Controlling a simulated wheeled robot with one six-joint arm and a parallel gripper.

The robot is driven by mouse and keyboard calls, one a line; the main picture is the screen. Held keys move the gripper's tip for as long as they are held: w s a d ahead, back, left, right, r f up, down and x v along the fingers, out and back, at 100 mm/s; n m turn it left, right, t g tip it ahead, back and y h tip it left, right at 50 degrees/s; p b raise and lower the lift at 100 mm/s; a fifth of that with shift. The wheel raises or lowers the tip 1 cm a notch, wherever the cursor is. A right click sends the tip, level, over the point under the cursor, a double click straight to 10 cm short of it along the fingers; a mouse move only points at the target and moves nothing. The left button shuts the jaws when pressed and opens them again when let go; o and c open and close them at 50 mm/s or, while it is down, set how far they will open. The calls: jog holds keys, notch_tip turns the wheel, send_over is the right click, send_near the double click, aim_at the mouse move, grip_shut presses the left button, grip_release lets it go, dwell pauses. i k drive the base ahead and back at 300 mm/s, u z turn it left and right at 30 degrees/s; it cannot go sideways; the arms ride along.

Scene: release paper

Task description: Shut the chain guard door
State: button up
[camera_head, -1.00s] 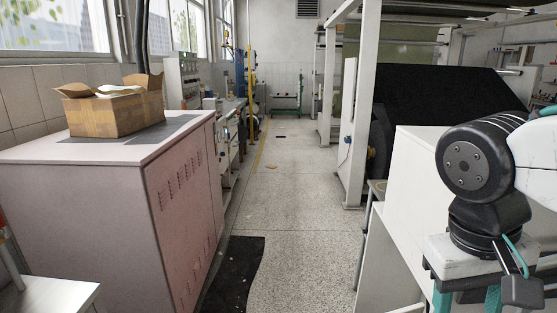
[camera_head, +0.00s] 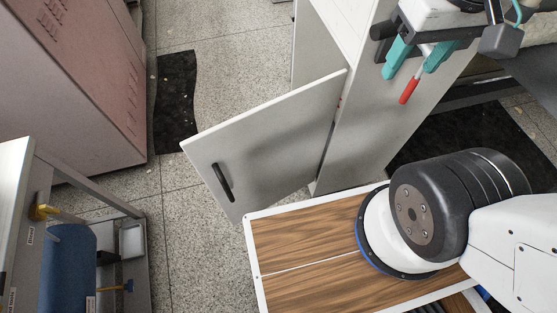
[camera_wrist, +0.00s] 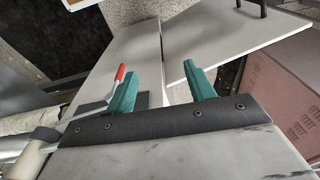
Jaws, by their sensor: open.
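The chain guard door (camera_head: 285,135) is a flat pale grey panel with a black bar handle (camera_head: 222,182) near its left end. It stands open, swung out leftward from the white guard cabinet (camera_head: 365,130). In the wrist view the door (camera_wrist: 225,55) shows at upper right, with its handle (camera_wrist: 252,6) at the top edge. My gripper (camera_head: 412,62) has two teal fingers, spread apart and empty, above the cabinet at the right. They also show in the wrist view (camera_wrist: 161,82), apart from the door and its handle.
A red-tipped lever (camera_head: 409,90) shows close beside my fingers; what it is fixed to is unclear. A pinkish cabinet (camera_head: 75,80) stands at left, with a black mat (camera_head: 176,100) beside it. A bench with a blue roll (camera_head: 68,265) is at lower left. Speckled floor (camera_head: 235,75) is clear between.

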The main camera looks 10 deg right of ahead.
aim_at(251, 161)
jog(key=z, duration=0.15)
jog(key=k, duration=1.35)
jog(key=u, duration=0.3)
